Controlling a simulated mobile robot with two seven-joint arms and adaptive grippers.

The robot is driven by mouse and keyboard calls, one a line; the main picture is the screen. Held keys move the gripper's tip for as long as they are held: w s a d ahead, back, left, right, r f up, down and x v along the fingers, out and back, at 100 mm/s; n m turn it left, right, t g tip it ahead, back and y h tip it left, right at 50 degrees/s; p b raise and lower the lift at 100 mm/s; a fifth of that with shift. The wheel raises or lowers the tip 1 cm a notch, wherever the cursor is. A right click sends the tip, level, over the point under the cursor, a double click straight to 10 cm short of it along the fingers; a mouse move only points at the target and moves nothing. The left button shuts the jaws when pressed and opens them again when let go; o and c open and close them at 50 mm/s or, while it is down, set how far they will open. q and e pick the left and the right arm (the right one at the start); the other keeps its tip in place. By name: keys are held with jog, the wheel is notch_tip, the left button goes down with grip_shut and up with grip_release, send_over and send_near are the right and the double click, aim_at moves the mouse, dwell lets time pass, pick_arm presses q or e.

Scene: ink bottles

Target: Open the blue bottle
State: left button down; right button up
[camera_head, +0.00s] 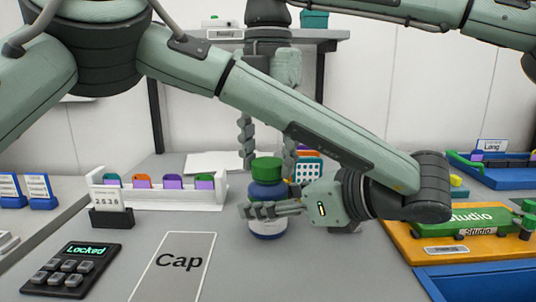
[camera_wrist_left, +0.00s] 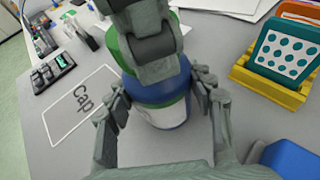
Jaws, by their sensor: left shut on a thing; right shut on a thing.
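The blue bottle (camera_head: 267,224) stands upright on the grey table, with a green cap (camera_head: 266,165) on top and a pale label low on its side. My left gripper (camera_head: 262,209) comes from the right and is shut on the bottle's body. In the left wrist view its fingers lie on both sides of the blue bottle (camera_wrist_left: 160,92). My right gripper (camera_head: 268,158) reaches down from above, shut on the green cap with a finger on each side. In the left wrist view a right finger hides much of the green cap (camera_wrist_left: 124,52).
A white-outlined area marked "Cap" (camera_head: 173,262) lies clear on the table, left of the bottle. A keypad reading "Locked" (camera_head: 72,270) and a white rack of coloured cards (camera_head: 205,200) stand further left. An orange tray (camera_head: 410,243) with a green block is at right.

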jog(key=n, duration=0.5)
jog(key=shift+n, duration=0.3)
jog(key=n, duration=2.5)
jog(key=shift+r, duration=0.1)
jog(key=n, duration=1)
jog(key=shift+n, duration=0.4)
